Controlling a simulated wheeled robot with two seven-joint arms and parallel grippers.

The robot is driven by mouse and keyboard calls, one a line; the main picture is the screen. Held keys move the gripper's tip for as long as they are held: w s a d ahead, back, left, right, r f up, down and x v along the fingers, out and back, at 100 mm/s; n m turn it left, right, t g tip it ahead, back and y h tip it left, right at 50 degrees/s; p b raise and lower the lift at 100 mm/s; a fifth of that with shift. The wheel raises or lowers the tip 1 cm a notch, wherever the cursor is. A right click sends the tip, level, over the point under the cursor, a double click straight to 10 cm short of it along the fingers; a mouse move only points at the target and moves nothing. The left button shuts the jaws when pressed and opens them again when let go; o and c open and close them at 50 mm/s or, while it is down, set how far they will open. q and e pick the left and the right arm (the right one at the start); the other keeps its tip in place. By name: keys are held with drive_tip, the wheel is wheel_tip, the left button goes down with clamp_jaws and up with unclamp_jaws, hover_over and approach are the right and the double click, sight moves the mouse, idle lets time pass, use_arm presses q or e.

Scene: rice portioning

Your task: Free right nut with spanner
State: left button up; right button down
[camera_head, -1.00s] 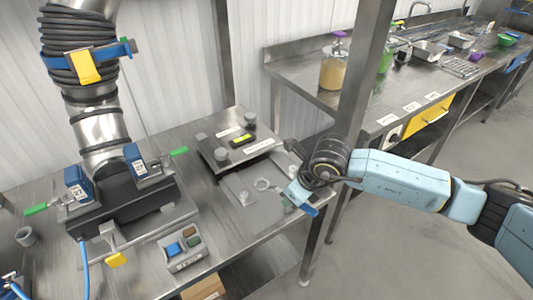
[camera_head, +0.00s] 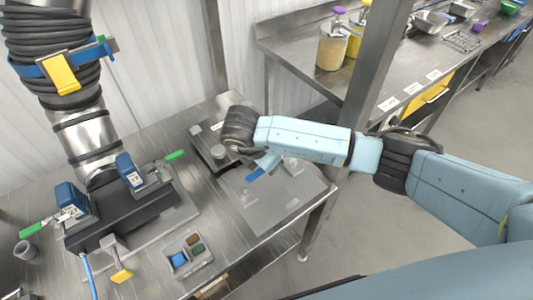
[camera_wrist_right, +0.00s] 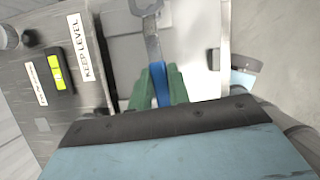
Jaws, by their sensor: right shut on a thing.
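My right gripper (camera_wrist_right: 158,78) has its green fingers shut on the blue handle of the spanner (camera_wrist_right: 153,42). The spanner's grey shaft and head point away from the fingers, toward the top of the wrist view, above a pale metal surface. In the head view the gripper is mostly hidden behind my forearm, and the spanner's blue handle (camera_head: 255,174) shows just below it. Grey round posts (camera_head: 218,152) stand at the raised plate's near left side. I cannot tell which part is the right nut. My left gripper is not in view.
The plate carries a yellow level (camera_wrist_right: 57,70) and a "KEEP LEVEL" label. Left of it stands a black base with blue units (camera_head: 130,170) and green handles. A parts tray (camera_head: 188,255) sits in front. A steel post (camera_head: 375,70) rises at right.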

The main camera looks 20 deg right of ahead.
drive_tip(key=shift+s+f+b, duration=0.1)
drive_tip(key=shift+f+b, duration=0.65)
drive_tip(key=shift+f, duration=0.25)
drive_tip(key=shift+f+b, duration=0.6)
drive_tip(key=shift+f, duration=0.3)
drive_tip(key=shift+f+b, duration=0.85)
drive_tip(key=shift+b, duration=0.05)
idle(0.6)
idle(0.4)
drive_tip(key=shift+s+d+n+p, duration=0.15)
drive_tip(key=shift+s+n+p, duration=0.15)
drive_tip(key=shift+n, duration=0.1)
drive_tip(key=shift+s+d+n+t, duration=0.2)
drive_tip(key=shift+s+n+t, duration=0.15)
drive_tip(key=shift+n, duration=0.15)
